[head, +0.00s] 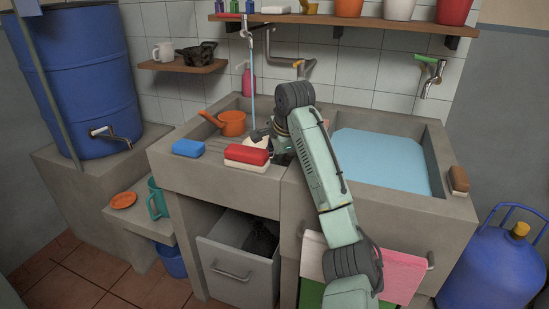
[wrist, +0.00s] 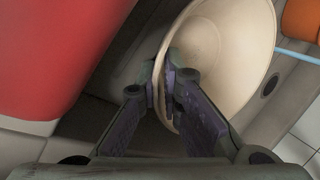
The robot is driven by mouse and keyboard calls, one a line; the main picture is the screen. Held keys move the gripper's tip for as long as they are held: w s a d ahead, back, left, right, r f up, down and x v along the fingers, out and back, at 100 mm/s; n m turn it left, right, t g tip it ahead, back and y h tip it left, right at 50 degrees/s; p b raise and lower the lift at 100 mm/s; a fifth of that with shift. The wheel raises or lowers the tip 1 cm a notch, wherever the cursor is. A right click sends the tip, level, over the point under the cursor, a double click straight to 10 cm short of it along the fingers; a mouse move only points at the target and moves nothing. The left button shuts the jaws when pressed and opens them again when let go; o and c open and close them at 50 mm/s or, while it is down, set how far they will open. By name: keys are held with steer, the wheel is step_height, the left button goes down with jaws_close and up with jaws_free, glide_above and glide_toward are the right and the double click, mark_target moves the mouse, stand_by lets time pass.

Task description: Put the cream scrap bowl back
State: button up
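The cream scrap bowl (wrist: 222,52) fills the upper middle of the wrist view. My gripper (wrist: 165,82) is shut on its rim, with one finger inside the bowl and one outside. In the head view only a small cream part of the bowl (head: 258,141) shows in the left basin, behind the red-and-white block. My gripper (head: 274,146) is there too, its fingertips mostly hidden by that block and my arm. I cannot tell whether the bowl touches the basin.
The red-and-white block (head: 247,156) and a blue sponge (head: 188,148) lie on the front ledge. An orange dipper (head: 232,123) and a thin water stream (head: 251,75) are close behind the bowl. The water-filled basin (head: 380,158) is right. A drawer (head: 238,262) stands open below.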

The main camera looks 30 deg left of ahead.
steer(key=o, duration=0.4)
steer(key=shift+c, duration=0.2)
